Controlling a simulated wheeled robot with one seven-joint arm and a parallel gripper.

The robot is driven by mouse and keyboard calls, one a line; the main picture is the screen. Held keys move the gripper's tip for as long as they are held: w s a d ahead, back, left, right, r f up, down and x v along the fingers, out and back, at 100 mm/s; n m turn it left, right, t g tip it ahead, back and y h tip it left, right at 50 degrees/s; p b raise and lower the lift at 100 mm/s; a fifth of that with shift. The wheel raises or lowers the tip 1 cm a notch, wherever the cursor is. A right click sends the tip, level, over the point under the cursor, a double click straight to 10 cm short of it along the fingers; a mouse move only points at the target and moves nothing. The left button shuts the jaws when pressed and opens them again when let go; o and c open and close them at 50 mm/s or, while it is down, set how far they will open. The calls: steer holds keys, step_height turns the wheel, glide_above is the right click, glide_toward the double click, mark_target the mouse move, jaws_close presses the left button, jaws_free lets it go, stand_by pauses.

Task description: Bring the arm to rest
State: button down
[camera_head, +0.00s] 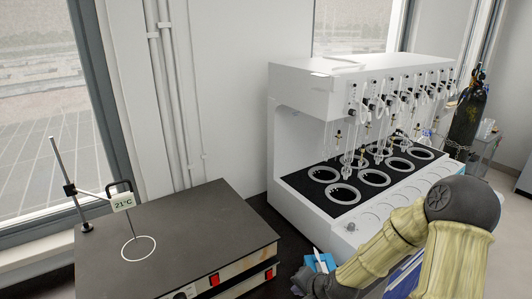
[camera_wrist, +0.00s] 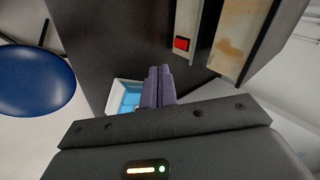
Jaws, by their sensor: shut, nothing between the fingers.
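My arm (camera_head: 375,255) reaches in from the lower right in the head view, bent at a dark joint, with its end low beside the hotplate. In the wrist view my gripper (camera_wrist: 159,72) has its two dark fingers pressed together with nothing between them. The fingertips are hard to make out in the head view. A small white-rimmed tray with a blue inside (camera_wrist: 125,97) lies just left of the fingers in the wrist view; I cannot tell whether they touch.
A dark-topped hotplate (camera_head: 190,240) with a 21°C display (camera_head: 123,201) and a thin stand rod is at left. A white multi-distiller (camera_head: 310,95) with several glass pieces stands behind my arm. A dark gas cylinder (camera_head: 467,120) is at far right. A blue round seat (camera_wrist: 35,80) shows below.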

steer(key=s+d+r+n+g+h, duration=0.1)
steer(key=s+d+r+n+h, duration=0.1)
steer(key=s+r+n, duration=0.2)
steer(key=s+d+r+n+g+h, duration=0.2)
steer(key=s+d+r+n, duration=0.1)
steer(key=s+r, duration=0.5)
steer(key=s+n, duration=0.1)
steer(key=s, duration=0.1)
steer(key=shift+s+d+r+g, duration=0.2)
steer(key=shift+s+d+g, duration=0.05)
steer(key=shift+s+g, duration=0.1)
steer(key=shift+a, duration=0.1)
